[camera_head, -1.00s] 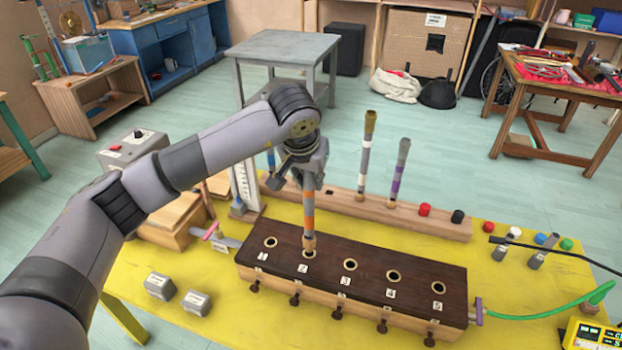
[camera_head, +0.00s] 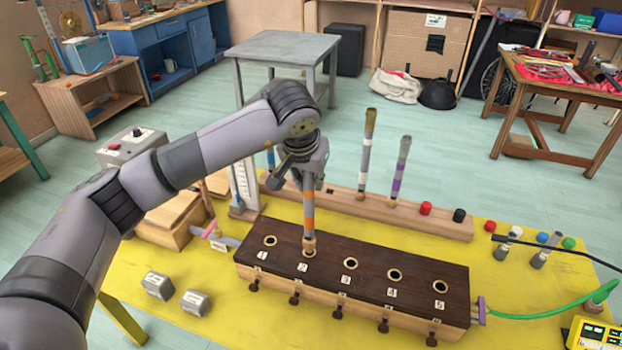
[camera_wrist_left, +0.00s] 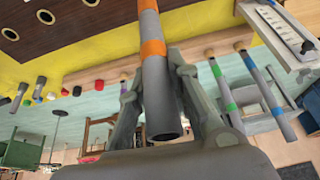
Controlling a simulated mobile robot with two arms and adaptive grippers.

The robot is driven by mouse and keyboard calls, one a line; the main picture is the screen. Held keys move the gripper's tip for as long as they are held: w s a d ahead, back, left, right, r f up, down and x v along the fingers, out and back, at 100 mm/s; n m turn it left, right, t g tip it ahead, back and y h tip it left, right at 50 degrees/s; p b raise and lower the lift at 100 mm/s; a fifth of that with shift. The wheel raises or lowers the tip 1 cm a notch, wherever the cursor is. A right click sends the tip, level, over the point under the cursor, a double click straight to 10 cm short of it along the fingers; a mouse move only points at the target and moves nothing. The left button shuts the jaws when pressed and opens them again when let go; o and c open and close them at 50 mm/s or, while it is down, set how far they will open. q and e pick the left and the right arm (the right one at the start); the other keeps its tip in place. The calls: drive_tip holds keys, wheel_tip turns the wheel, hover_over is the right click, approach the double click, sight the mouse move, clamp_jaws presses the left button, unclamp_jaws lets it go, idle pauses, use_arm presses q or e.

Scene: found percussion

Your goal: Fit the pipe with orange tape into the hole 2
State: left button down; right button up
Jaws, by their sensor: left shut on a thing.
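The pipe with orange tape (camera_head: 308,215) is grey with orange bands and a tan lower tip. It stands nearly upright over hole 2 (camera_head: 309,253) of the dark-topped wooden block (camera_head: 370,278). Its tip is at the hole's far rim, and part of the dark opening shows. I cannot tell whether the tip is inside. My left gripper (camera_head: 309,175) is shut on the pipe's upper part. In the left wrist view, the gripper's fingers (camera_wrist_left: 160,100) flank the pipe (camera_wrist_left: 153,75), whose open grey end faces the camera. My right gripper is not in view.
Holes 1 (camera_head: 270,241), 3 (camera_head: 350,263), 4 (camera_head: 395,275) and 5 (camera_head: 439,287) are empty. Behind the block, a wooden rack (camera_head: 345,201) holds other upright pipes. Two grey blocks (camera_head: 158,285) (camera_head: 196,302) lie at the front left. A green hose (camera_head: 530,315) runs at the right.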

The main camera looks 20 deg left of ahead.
use_arm(q)
drive_tip(key=shift+f+b, duration=1.25)
drive_tip(key=shift+f, duration=0.1)
drive_tip(key=c, duration=1.4)
unclamp_jaws()
drive_tip(key=shift+r, duration=0.1)
drive_tip(key=v, duration=1.2)
